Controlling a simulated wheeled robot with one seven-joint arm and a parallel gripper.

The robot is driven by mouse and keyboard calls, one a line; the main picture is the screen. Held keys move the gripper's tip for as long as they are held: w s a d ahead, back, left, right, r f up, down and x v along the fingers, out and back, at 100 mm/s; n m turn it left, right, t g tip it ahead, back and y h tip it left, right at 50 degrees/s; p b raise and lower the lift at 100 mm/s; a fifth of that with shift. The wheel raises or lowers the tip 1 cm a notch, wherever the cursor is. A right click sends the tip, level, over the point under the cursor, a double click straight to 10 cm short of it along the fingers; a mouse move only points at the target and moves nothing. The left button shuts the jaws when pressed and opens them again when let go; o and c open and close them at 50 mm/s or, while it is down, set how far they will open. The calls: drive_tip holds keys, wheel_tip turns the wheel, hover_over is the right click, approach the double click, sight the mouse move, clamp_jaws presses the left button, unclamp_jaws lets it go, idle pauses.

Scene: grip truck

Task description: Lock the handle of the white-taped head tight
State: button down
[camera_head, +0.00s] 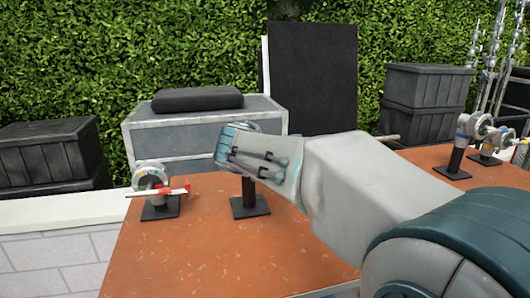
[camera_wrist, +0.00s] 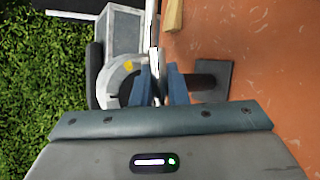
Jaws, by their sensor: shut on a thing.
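A grip head (camera_wrist: 113,88) with a pale round body and a yellow mark shows beside my fingers in the wrist view. Its post (camera_head: 248,192) stands upright on a dark square base on the orange table; my gripper (camera_head: 229,149) hides most of the head in the head view. My gripper, with its blue fingers (camera_wrist: 159,78), is shut on the head's handle. A thin whitish rod (camera_wrist: 154,30) runs up from between the fingers. I cannot make out clearly how far white tape covers it.
A red-taped head (camera_head: 153,180) stands to the left on the orange table (camera_head: 190,255). More heads, one with blue marking (camera_head: 465,128), stand at the right. A grey case (camera_head: 200,126) and black crates (camera_head: 50,155) lie behind. The table's front left is clear.

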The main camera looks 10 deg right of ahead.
idle(0.4)
drive_tip(key=c, duration=1.7)
unclamp_jaws()
drive_tip(key=shift+s+a, duration=0.1)
drive_tip(key=p+v, duration=0.1)
drive_tip(key=v, duration=1.2)
drive_tip(key=shift+s+r, duration=0.2)
drive_tip(key=shift+r, duration=0.05)
